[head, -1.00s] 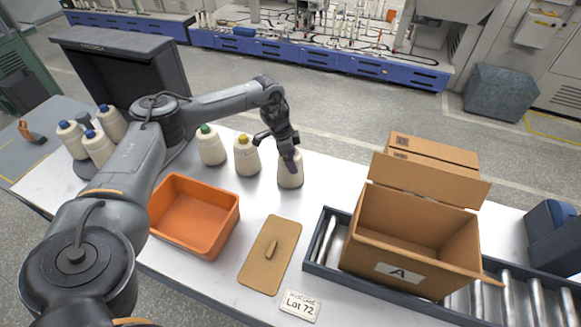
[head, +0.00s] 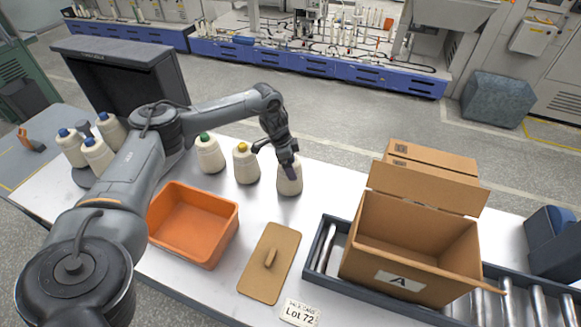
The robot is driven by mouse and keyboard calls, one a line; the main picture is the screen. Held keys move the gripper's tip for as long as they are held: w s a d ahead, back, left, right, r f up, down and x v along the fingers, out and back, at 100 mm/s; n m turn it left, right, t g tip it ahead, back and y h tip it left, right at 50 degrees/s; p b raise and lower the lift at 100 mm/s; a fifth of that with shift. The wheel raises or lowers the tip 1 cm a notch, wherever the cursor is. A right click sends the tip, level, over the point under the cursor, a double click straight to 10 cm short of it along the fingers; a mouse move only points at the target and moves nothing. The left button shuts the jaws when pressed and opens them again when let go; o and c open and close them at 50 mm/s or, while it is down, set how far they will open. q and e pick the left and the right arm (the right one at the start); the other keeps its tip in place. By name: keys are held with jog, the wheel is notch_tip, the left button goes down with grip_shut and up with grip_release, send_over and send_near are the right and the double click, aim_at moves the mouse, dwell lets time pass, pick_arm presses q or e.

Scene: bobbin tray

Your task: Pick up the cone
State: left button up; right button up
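A cream cone with a purple tip (head: 290,183) stands upright on the white table, the rightmost of the nearby cones. My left gripper (head: 289,166) is at its top from above, and the gripper hides part of the tip. A dark part of the gripper juts out to the left. I cannot tell whether the fingers are closed on the cone. To its left stand a cone with a yellow tip (head: 246,165) and one with a green tip (head: 209,156). My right gripper is not in view.
An orange bin (head: 193,256) and a brown board with a handle (head: 280,278) lie nearer me. An open carton marked A (head: 405,281) sits on a roller conveyor (head: 320,250) at right. Several blue-tipped cones (head: 97,155) stand at far left.

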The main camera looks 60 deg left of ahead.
pick_arm(q)
jog(key=shift+r, duration=0.6)
notch_tip(320, 180, up, 3)
jog(key=shift+f, duration=0.2)
jog(key=s+d+r, duration=0.6)
jog(key=d+r, duration=0.1)
jog(key=d, duration=0.3)
jog(key=shift+r+p, duration=0.1)
jog(key=shift+p, duration=0.2)
notch_tip(320, 180, up, 20)
jog(key=p, duration=2)
jog(key=shift+s+a, duration=0.1)
